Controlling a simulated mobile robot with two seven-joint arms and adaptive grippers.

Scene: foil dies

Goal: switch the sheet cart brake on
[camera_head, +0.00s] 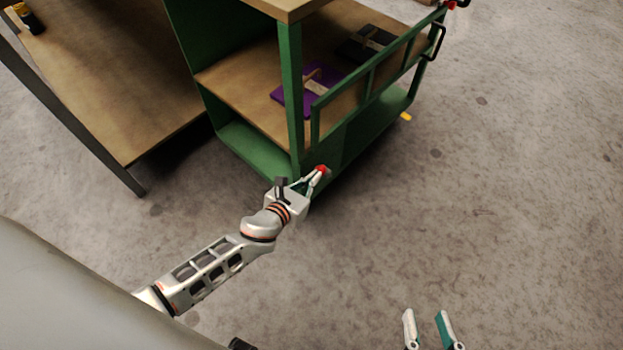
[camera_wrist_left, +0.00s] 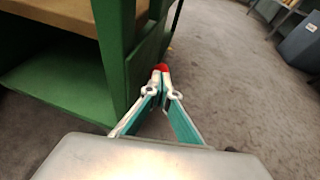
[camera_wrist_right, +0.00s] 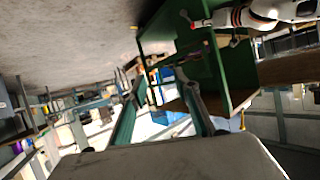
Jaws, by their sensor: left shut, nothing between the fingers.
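The green sheet cart (camera_head: 292,95) stands at the upper middle of the head view. A small red part (camera_head: 321,169), possibly the brake, shows low at its near corner. It also shows in the left wrist view (camera_wrist_left: 160,67). My left gripper (camera_head: 318,174) is shut and empty, its fingertips at the red part; I cannot tell whether they touch it. They hide some of that part. My right gripper (camera_head: 428,318) is open and empty at the bottom of the head view, over the floor and apart from the cart. In the right wrist view the cart (camera_wrist_right: 212,70) appears tilted.
A purple item (camera_head: 287,93) and a dark item (camera_head: 365,45) lie on the cart's shelf. A brown-topped table (camera_head: 110,95) with dark legs stands left of the cart. A small yellow part (camera_head: 406,117) shows at the cart's far base. The floor to the right is clear.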

